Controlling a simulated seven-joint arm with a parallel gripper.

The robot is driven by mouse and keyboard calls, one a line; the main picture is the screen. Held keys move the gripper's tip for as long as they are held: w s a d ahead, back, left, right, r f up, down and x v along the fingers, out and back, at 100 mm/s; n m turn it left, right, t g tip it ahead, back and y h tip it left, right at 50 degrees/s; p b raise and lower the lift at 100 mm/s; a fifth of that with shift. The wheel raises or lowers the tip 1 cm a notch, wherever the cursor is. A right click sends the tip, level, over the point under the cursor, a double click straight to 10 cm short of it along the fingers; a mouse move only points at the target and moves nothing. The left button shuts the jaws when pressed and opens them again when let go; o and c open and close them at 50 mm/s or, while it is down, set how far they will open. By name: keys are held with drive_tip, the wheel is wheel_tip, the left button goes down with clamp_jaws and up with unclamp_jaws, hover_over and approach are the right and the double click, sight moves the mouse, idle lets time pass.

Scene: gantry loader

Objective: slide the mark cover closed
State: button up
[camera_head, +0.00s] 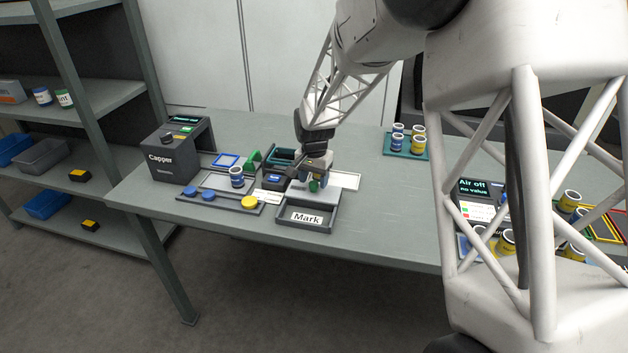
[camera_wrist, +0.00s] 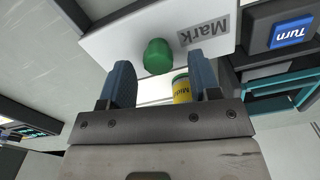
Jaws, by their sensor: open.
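The mark cover (camera_wrist: 110,45) is a pale flat plate with a green knob (camera_wrist: 158,57) and a grey "Mark" label, upside down in the wrist view. In the head view the green knob (camera_head: 314,186) shows just under my gripper (camera_head: 314,177). A dark tray (camera_head: 304,226) with a white "Mark" sign lies in front of it. My gripper (camera_wrist: 162,78) is open, with the knob in line with the gap between its two blue-grey fingers. I cannot tell whether they touch it. A yellow jar (camera_wrist: 181,88) shows beside the right finger, partly hidden.
The Capper machine (camera_head: 178,152) stands at left. A blue jar (camera_head: 237,177) and blue and yellow lids (camera_head: 249,202) are on a tray beside the cover. A teal tray with several jars (camera_head: 405,150) is at the back right. The table front centre is clear.

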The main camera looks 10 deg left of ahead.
sight(314, 182)
drive_tip(key=shift+r, duration=3.6)
drive_tip(key=shift+s+d+r, duration=0.15)
drive_tip(key=shift+d+r, duration=0.15)
drive_tip(key=shift+d, duration=0.1)
drive_tip(key=s+d+r, duration=0.4)
drive_tip(key=s+d, duration=0.2)
drive_tip(key=d, duration=0.2)
drive_tip(key=s+d+r+n+t, duration=0.1)
drive_tip(key=s+d+r, duration=0.35)
drive_tip(key=d, duration=0.35)
drive_tip(key=s+d+r, duration=0.4)
drive_tip(key=s+d, duration=0.2)
drive_tip(key=d, duration=0.2)
drive_tip(key=s+d, duration=0.4)
drive_tip(key=s, duration=0.4)
drive_tip(key=s+d+t, duration=0.1)
drive_tip(key=s+d, duration=0.3)
drive_tip(key=s, duration=0.3)
drive_tip(key=s+d+n, duration=0.1)
drive_tip(key=s+d, duration=0.4)
drive_tip(key=s, duration=0.3)
drive_tip(key=shift+s+f+t, duration=0.3)
drive_tip(key=shift+f, duration=0.15)
